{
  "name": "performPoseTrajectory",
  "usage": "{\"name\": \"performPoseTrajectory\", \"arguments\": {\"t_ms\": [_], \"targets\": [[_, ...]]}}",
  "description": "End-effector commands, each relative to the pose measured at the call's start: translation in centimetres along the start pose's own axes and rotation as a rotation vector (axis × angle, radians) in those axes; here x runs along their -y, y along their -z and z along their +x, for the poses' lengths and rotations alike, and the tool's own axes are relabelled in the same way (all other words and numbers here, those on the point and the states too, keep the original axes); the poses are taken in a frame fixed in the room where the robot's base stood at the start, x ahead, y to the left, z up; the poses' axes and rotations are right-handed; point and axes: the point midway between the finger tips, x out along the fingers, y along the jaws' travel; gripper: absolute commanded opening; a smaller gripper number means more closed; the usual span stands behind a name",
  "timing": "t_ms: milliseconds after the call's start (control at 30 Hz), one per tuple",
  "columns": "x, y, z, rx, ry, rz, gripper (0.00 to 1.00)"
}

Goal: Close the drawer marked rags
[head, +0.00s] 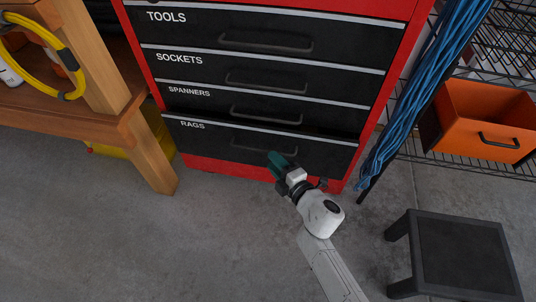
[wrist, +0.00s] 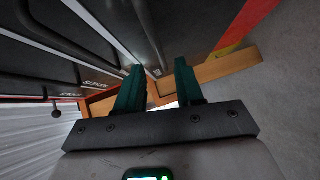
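The drawer marked rags (head: 225,142) is the bottom black drawer of a red tool chest (head: 370,110). It stands out a little from the chest, with a dark gap above its pale top lip. Its dark bar handle (head: 250,148) is faint in the head view. My gripper (head: 277,160) is in front of the drawer's lower right part; I cannot tell whether it touches. In the wrist view, the two green fingers of my gripper (wrist: 158,75) are apart with nothing between them, and black drawer fronts fill the upper left.
Tools, sockets and spanners drawers (head: 230,107) sit above. A wooden bench (head: 140,140) stands left, with a yellow item under it. Blue cable (head: 405,115) hangs right, near a wire rack with an orange bin (head: 485,110). A black stool (head: 460,255) stands front right. Floor at left is clear.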

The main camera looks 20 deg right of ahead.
Motion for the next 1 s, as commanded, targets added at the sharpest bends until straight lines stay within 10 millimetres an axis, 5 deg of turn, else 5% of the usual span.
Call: {"name": "performPoseTrajectory", "arguments": {"t_ms": [300,733,1000], "targets": [[0.2,0.0,4.7,0.000,0.000,-0.002,0.37],[0.0,0.0,5.5,0.000,0.001,-0.002,0.37],[0.0,0.0,5.5,0.001,0.001,-0.002,0.11]]}}
